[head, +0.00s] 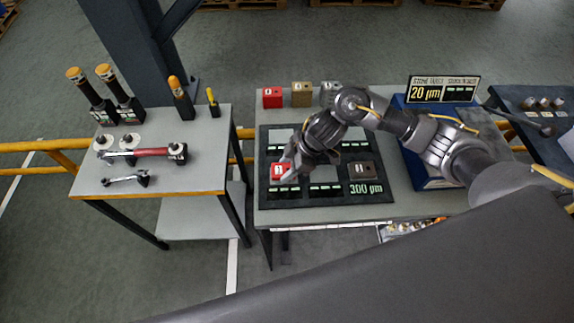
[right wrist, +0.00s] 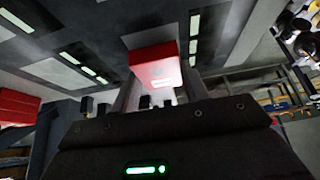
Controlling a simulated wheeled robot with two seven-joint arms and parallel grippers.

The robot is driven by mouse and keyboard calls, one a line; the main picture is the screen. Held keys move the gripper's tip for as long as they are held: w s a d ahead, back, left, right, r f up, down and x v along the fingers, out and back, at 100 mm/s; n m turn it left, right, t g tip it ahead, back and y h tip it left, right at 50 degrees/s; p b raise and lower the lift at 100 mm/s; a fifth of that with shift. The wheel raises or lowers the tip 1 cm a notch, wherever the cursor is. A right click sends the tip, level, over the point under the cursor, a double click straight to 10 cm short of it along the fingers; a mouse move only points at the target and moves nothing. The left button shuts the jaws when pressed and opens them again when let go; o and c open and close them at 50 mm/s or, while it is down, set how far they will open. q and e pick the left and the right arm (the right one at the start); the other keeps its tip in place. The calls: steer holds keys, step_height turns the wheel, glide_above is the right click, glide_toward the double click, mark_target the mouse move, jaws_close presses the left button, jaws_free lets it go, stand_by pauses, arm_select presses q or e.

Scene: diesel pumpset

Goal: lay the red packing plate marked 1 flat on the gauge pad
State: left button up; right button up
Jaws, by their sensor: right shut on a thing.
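My right gripper (head: 291,163) is shut on a red plate (head: 281,171) with a white mark, over the left part of a dark board (head: 325,197). The mark is too small to read surely. In the right wrist view, the red plate (right wrist: 155,66) sits between the fingertips of my right gripper (right wrist: 155,90). I cannot tell whether it touches the board. A blue-edged unit with a grey top (head: 440,183) stands to the right, partly hidden by my right arm. I cannot tell surely which surface is the gauge pad. My left gripper is not in view.
A red block (head: 272,98), a tan block (head: 301,95) and a grey block (head: 329,92) stand along the table's back edge. A grey-brown plate (head: 361,171) lies on the board, above "300 µm". A "20 µm" sign (head: 443,89) stands behind. A tool table (head: 170,180) is left, across a gap.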

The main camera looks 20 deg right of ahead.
steer(key=shift+r+p, duration=0.1)
steer(key=shift+p, duration=0.3)
steer(key=shift+f, duration=0.3)
stand_by(0.5)
steer(key=shift+f+b, duration=0.3)
steer(key=shift+f, duration=0.05)
steer(key=shift+f, duration=0.1)
steer(key=o, duration=1.4)
steer(key=shift+c, duration=0.2)
steer(key=v, duration=1)
steer(key=shift+d+r+b, duration=0.2)
steer(key=shift+r+b, duration=0.15)
